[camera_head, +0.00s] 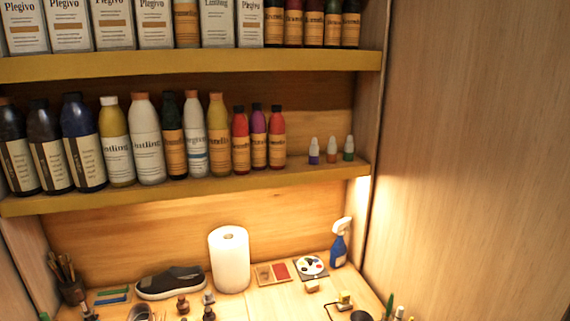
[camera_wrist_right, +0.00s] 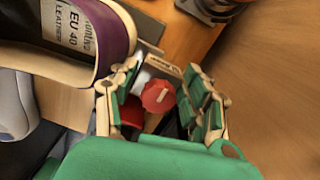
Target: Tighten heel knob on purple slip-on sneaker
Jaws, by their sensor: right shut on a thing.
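The purple slip-on sneaker (camera_wrist_right: 115,28) shows in the right wrist view at the upper left, with a white inner label reading "EU 40 LEATHER". A red knob (camera_wrist_right: 158,97) with a pale mark sits beside the shoe, at the middle of that view. My right gripper (camera_wrist_right: 162,80), with green pads, has its fingers on both sides of the red knob and is shut on it. Exact finger contact is partly hidden. The purple sneaker, the knob and both grippers are out of the head view.
In the head view, a dark shoe with a pale sole (camera_head: 172,283), a paper towel roll (camera_head: 229,260), a blue spray bottle (camera_head: 340,243) and small items crowd the bench. Shelves (camera_head: 190,190) of bottles stand above. In the wrist view, a grey object (camera_wrist_right: 212,8) lies at the top.

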